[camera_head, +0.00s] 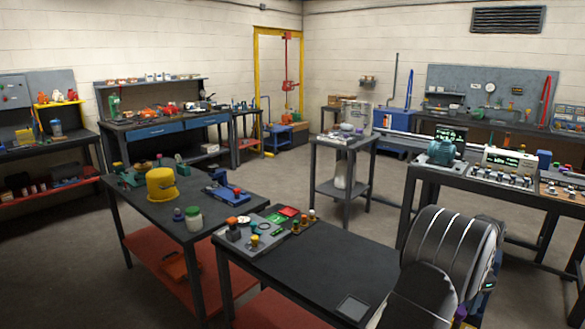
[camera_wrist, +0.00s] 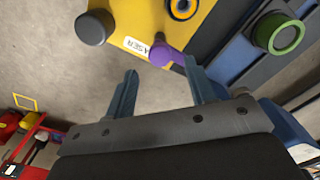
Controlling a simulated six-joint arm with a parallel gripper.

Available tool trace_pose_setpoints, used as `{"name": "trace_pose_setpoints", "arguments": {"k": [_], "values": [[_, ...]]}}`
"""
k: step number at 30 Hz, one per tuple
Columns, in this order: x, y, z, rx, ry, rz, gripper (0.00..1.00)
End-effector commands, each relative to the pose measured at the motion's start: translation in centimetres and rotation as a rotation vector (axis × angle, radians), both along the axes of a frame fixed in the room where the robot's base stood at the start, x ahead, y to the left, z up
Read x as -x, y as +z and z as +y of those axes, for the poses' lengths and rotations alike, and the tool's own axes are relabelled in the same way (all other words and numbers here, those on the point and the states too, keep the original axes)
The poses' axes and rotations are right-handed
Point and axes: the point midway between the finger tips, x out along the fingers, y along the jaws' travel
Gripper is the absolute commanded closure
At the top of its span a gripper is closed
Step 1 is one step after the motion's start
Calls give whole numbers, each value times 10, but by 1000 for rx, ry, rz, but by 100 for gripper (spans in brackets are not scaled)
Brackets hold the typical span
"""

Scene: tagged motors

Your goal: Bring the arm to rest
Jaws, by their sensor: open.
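My gripper (camera_wrist: 160,69) shows in the wrist view with its two blue-grey fingers spread apart and nothing held between them. Beyond the fingertips is a yellow panel or casing (camera_wrist: 205,35) with a white label and a grey round knob (camera_wrist: 90,28). A purple rounded piece (camera_wrist: 161,54) appears between and beyond the fingertips; I cannot tell how near it is. In the head view my arm's dark ribbed link fills the lower right, and my gripper is hidden behind it or out of frame.
A dark bench (camera_head: 320,262) with a small device stands left of my arm. Another bench (camera_head: 150,215) holds a yellow pot (camera_head: 161,185). At the right a workbench (camera_head: 480,182) carries a teal motor (camera_head: 443,152) and instruments. Open floor (camera_head: 270,172) lies behind the benches.

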Motion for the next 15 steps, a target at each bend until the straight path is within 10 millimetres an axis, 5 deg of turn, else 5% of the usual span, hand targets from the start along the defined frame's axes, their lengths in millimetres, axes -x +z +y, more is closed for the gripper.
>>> {"name": "trace_pose_setpoints", "arguments": {"k": [6, 15], "values": [[0, -31, 0, -1, 0, 1, 50], [0, -41, 0, 0, 2, 0, 50]]}}
